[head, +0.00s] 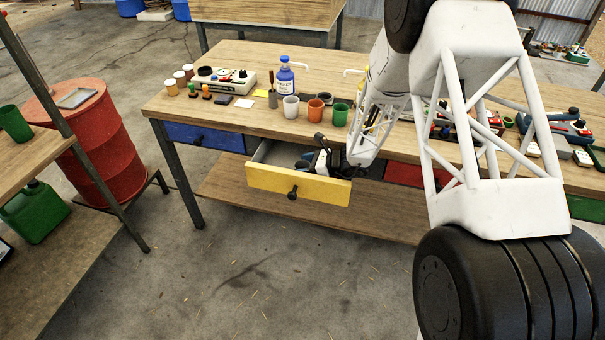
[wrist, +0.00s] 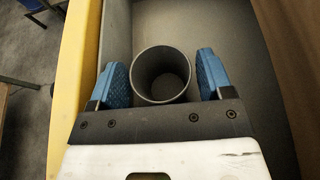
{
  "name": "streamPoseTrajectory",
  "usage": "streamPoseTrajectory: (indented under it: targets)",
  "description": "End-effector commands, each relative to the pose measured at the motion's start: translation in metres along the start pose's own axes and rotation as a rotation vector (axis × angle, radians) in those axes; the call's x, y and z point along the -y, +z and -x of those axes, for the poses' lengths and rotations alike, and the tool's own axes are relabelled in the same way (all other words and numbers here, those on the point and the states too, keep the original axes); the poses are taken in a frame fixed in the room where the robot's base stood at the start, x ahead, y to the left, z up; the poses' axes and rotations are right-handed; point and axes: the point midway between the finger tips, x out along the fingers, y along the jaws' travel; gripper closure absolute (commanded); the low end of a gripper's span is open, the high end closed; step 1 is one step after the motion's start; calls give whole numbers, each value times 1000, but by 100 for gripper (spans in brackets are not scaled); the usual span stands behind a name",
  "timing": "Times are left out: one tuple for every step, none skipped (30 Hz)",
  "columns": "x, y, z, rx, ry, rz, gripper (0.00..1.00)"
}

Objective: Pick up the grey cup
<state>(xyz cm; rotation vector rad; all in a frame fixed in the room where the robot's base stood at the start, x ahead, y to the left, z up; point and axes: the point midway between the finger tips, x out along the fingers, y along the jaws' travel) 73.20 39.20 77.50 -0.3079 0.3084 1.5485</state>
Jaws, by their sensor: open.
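In the wrist view the grey cup (wrist: 161,91) stands upright inside the open drawer, its round mouth facing the camera. My gripper (wrist: 160,66) is open, with one blue finger pad on each side of the cup. A gap shows between each pad and the cup wall, so the cup is not gripped. In the head view my gripper (head: 308,161) reaches down into the open yellow drawer (head: 272,183). The cup cannot be made out there, hidden by the drawer front and the gripper.
The yellow drawer front (wrist: 69,95) is close on the left in the wrist view. On the workbench (head: 235,115) above stand a pale cup (head: 291,108), an orange cup (head: 315,110), a green cup (head: 340,114) and a blue bottle (head: 286,76). The drawer floor beyond the cup is bare.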

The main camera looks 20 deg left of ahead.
Motion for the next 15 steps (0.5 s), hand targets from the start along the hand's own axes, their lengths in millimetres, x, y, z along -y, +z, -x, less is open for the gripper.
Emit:
streamPoseTrajectory:
  targets:
    - [0, 0, 0, 0, 0, 0, 27]
    - [0, 0, 0, 0, 0, 0, 27]
    - [0, 0, 0, 0, 0, 0, 27]
    - [0, 0, 0, 0, 0, 0, 27]
    - [0, 0, 0, 0, 0, 0, 27]
    - [0, 0, 0, 0, 0, 0, 33]
    - [0, 0, 0, 0, 0, 0, 38]
    - [0, 0, 0, 0, 0, 0, 42]
    - [0, 0, 0, 0, 0, 0, 48]
    - [0, 0, 0, 0, 0, 0, 53]
    - [0, 0, 0, 0, 0, 0, 57]
    - [0, 0, 0, 0, 0, 0, 62]
    - [0, 0, 0, 0, 0, 0, 62]
    - [0, 0, 0, 0, 0, 0, 62]
    - [0, 0, 0, 0, 0, 0, 62]
